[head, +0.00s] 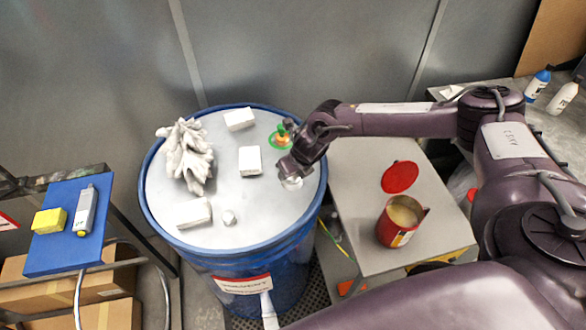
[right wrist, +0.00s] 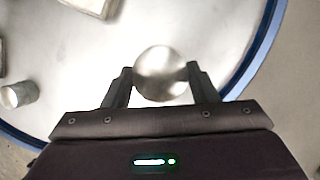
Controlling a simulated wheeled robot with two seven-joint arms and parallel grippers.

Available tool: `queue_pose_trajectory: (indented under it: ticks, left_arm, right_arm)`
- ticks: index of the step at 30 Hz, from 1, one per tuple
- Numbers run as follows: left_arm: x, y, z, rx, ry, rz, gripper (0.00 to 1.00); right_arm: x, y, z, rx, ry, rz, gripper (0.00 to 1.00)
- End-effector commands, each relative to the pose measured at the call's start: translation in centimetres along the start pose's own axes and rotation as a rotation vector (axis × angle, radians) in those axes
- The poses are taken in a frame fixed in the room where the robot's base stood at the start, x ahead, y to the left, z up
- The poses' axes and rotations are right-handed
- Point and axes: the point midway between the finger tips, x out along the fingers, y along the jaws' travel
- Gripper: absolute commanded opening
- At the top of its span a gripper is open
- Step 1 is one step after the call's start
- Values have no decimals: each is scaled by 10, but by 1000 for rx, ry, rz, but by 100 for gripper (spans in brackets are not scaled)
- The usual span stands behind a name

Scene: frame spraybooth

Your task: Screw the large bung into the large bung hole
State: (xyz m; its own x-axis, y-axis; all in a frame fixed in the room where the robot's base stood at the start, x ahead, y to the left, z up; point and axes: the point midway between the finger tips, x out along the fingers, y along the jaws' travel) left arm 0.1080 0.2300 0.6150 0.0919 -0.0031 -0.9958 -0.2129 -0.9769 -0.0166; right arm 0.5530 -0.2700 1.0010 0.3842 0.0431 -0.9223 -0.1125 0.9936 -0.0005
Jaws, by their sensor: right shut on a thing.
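My right gripper (head: 290,176) reaches in from the right over the right part of the drum's pale lid. It is shut on a round, pale, shiny piece, which looks like the large bung (head: 292,184). In the right wrist view the bung (right wrist: 162,73) sits between the two fingertips (right wrist: 160,80), with its round top facing the camera. The bung hides whatever is under it, so I cannot see the large bung hole or tell whether the bung sits in it. My left gripper is not in view.
A grey side table (head: 360,165) with a red can (head: 400,222) stands right; a blue board (head: 62,250) is left.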

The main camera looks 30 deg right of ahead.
Motion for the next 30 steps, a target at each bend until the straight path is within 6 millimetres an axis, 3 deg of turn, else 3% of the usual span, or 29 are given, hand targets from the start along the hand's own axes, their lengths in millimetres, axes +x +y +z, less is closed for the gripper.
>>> queue_pose_trajectory:
  ticks: [3,4,6,16,24,30]
  left_arm:
    - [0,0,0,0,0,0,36]
    - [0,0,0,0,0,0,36]
    - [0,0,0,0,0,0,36]
    - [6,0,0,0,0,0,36]
    - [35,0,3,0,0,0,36]
    - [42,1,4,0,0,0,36]
  right_arm:
    - [0,2,1,-2,-2,4,28]
    - [0,2,1,-2,-2,4,56]
    - [0,2,1,-2,-1,4,64]
    - [2,0,-1,-31,0,14,64]
    - [5,-2,-2,-260,-2,109,64]
    - [1,-2,-1,-367,-1,154,64]
